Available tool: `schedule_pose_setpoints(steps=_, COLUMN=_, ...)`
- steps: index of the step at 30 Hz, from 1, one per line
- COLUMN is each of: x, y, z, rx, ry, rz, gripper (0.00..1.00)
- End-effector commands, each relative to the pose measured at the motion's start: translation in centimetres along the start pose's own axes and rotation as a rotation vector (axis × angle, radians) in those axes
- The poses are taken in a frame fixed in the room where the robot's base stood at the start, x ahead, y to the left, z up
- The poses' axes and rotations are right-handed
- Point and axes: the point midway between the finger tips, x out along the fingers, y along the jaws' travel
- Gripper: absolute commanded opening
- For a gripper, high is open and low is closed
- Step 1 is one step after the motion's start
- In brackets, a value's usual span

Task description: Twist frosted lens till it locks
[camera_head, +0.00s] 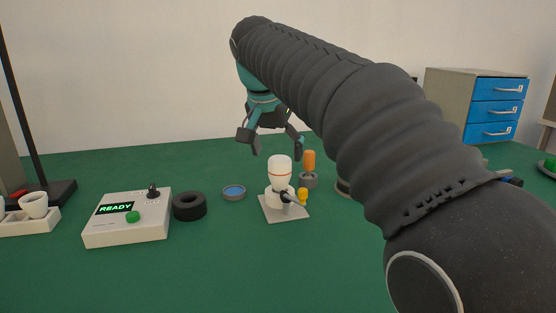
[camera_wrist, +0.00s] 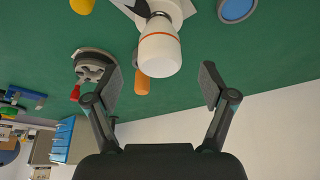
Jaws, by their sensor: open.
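The frosted lens (camera_head: 279,165) is a white, rounded cap standing upright on a white holder (camera_head: 279,198). An orange ring shows at the lens's lower edge. The holder sits on a square light-grey base plate (camera_head: 270,214) with a dark lever at its front. The lens also shows in the wrist view (camera_wrist: 159,55), between and beyond my fingers. My gripper (camera_head: 275,146) is open and empty, above the lens and apart from it. In the wrist view my gripper (camera_wrist: 162,88) has its two fingers spread wide.
An orange-handled tool (camera_head: 309,161) in a grey round holder stands close right of the lens, with a small yellow piece (camera_head: 303,194) nearby. Leftward are a blue-topped disc (camera_head: 234,192), a black ring (camera_head: 189,207) and a control box (camera_head: 128,217) reading READY. The front table is clear.

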Motion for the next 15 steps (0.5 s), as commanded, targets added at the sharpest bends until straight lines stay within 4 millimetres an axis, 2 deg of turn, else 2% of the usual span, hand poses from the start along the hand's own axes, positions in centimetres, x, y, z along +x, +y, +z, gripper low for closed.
schedule_pose_setpoints(steps=6, x=2.4, y=0.1, z=0.0, rx=0.001, ry=-0.001, rz=0.001, gripper=0.83)
schedule_pose_setpoints(steps=15, x=3.2, y=0.0, z=0.0, rx=0.001, ry=0.000, rz=0.000, gripper=0.83)
